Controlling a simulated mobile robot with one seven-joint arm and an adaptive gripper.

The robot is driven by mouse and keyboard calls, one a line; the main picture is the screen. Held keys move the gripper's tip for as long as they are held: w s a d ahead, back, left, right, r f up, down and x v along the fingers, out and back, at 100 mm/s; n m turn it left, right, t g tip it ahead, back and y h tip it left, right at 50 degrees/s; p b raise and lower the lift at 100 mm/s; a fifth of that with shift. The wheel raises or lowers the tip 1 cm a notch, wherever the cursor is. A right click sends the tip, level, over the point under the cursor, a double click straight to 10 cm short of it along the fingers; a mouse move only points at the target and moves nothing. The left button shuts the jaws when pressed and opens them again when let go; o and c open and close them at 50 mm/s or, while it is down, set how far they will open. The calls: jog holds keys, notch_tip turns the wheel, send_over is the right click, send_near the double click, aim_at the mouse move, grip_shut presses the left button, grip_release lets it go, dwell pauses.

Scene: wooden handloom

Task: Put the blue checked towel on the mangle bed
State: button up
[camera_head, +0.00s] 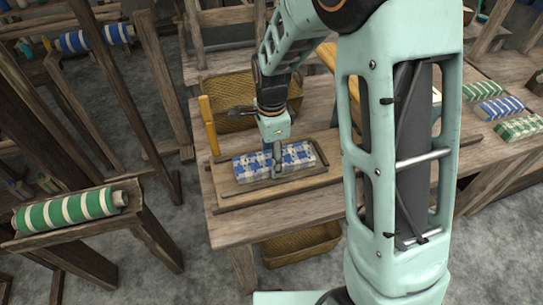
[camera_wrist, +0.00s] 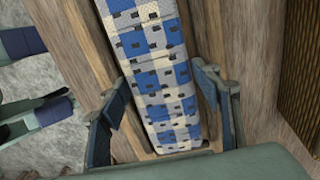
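The blue checked towel (camera_head: 250,166), a folded blue, white and grey bundle, lies flat on the mangle bed (camera_head: 322,155), inside its low wooden frame. The towel (camera_wrist: 155,60) runs lengthwise through the middle of the wrist view. My gripper (camera_head: 277,165) is over the towel, pointing down. In the wrist view my gripper (camera_wrist: 165,88) is open, with one finger on each side of the towel. A gap shows between the left finger and the towel; the right finger is close to it, and I cannot tell whether it touches.
A wooden table (camera_head: 232,233) carries the bed. A wicker basket (camera_head: 230,112) stands behind it, another basket (camera_head: 300,246) below. Folded cloths (camera_head: 497,107) lie on the right table. A green striped roll (camera_head: 68,209) rests on a left stand. Wooden posts (camera_head: 163,75) rise at left.

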jog(key=shift+o, duration=1)
notch_tip(320, 180, up, 12)
jog(key=p, duration=0.1)
jog(key=shift+r, duration=0.2)
